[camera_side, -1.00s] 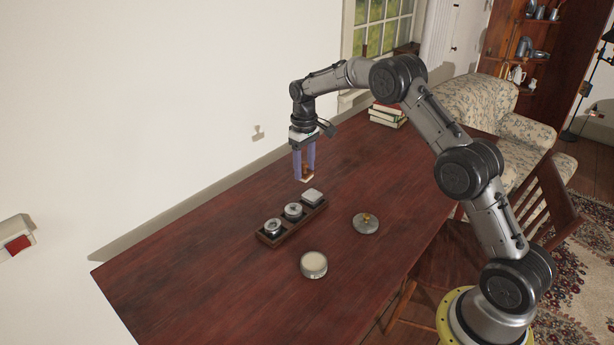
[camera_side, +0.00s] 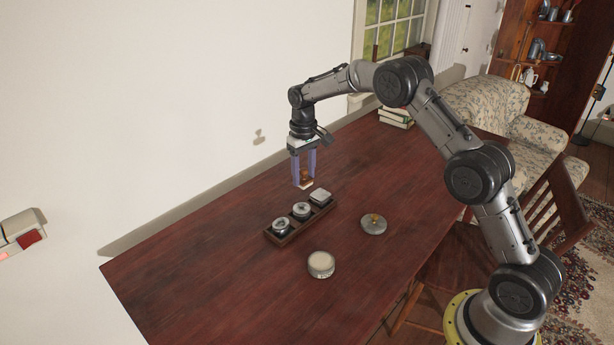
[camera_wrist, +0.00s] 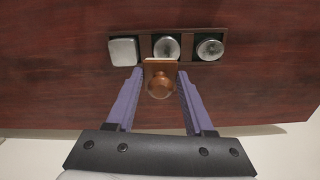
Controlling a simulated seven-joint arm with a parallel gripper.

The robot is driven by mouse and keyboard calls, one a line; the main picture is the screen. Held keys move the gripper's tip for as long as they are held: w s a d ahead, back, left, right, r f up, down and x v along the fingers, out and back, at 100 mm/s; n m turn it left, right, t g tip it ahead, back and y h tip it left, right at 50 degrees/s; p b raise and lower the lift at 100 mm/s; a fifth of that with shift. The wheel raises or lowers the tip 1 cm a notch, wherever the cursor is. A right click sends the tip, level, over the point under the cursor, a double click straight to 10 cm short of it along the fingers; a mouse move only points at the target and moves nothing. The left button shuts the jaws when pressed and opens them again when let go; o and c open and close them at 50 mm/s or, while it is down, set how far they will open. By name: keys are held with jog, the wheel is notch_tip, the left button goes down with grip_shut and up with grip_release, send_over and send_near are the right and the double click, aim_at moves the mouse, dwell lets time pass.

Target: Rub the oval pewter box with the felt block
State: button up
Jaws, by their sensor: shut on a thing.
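My gripper (camera_side: 303,182) is shut on the felt block (camera_wrist: 162,67), a small brown block with a rounded copper-coloured knob and a pale edge. It also shows in the side view (camera_side: 305,184). The block is above the table, beside the dark wooden tray (camera_side: 282,242) on its wall side. The tray holds three pewter boxes in a row: a rounded square one (camera_wrist: 123,51), a round-looking middle one (camera_wrist: 166,47) and a round-looking end one (camera_wrist: 210,49). I cannot tell for sure which is oval. The block looks apart from all three.
A round pewter tub (camera_side: 321,265) with pale contents stands in front of the tray. A pewter lid (camera_side: 373,225) with a brass knob lies to its right. Books (camera_side: 395,117) are stacked at the far end. The table's left part is bare; the wall runs behind.

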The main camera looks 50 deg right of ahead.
jog(key=n, duration=0.1)
send_over(277, 226)
jog(key=a, duration=0.1)
jog(key=shift+a+r, duration=0.1)
jog(key=shift+a, duration=0.15)
jog(key=shift+f, duration=3.65)
grip_shut()
jog(key=shift+d+f, duration=0.3)
jog(key=shift+d, duration=2.65)
jog(key=shift+a, duration=2.85)
jog(key=shift+a+r, duration=0.15)
notch_tip(277, 226, up, 8)
